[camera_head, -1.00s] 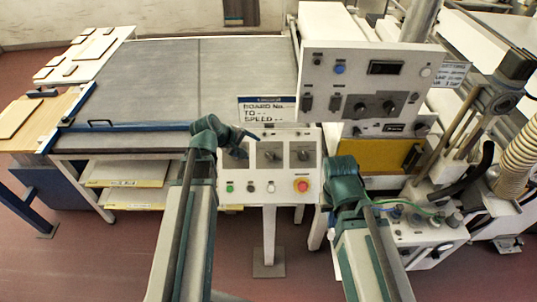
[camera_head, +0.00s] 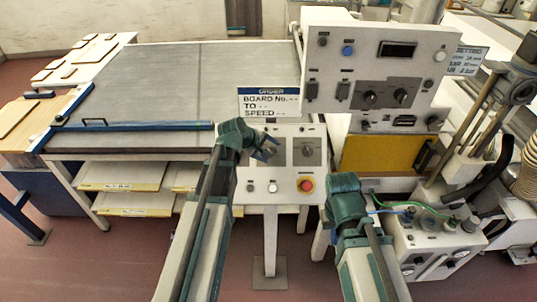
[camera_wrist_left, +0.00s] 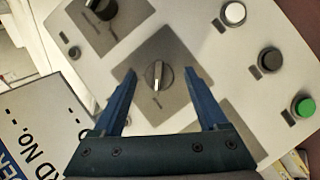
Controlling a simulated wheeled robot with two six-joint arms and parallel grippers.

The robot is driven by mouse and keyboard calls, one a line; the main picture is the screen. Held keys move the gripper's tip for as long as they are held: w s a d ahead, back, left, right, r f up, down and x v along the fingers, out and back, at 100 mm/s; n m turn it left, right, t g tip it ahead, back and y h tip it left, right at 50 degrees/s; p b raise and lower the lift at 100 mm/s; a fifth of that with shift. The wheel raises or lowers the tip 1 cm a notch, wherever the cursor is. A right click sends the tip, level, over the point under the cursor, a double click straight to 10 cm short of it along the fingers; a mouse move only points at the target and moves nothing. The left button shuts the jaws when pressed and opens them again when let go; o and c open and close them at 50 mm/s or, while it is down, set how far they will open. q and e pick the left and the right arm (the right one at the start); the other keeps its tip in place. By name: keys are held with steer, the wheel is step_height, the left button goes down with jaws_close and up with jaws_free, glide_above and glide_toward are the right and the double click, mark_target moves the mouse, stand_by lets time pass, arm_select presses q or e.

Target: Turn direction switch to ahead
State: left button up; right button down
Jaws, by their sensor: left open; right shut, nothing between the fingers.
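The control panel (camera_head: 285,172) stands in front of me with rotary knobs and buttons. My left gripper (camera_head: 267,148) is open at the panel's middle knob and hides much of that area in the head view. In the left wrist view a black knob with a pale pointer line (camera_wrist_left: 157,77) sits on a grey plate between the open fingers of my left gripper (camera_wrist_left: 160,72), with a gap on each side. The labels are too small to read, so I cannot tell which knob is the direction switch. My right gripper (camera_head: 345,184) is shut and empty, to the right of the panel.
Another knob (camera_head: 307,151) is to the right, above a red stop button (camera_head: 305,185). A green button (camera_wrist_left: 304,107) shows in the left wrist view. An order sign (camera_head: 268,102) stands behind the panel. A larger instrument box (camera_head: 365,70) rises behind at right.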

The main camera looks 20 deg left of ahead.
arm_select(q)
jaws_close()
stand_by(0.4)
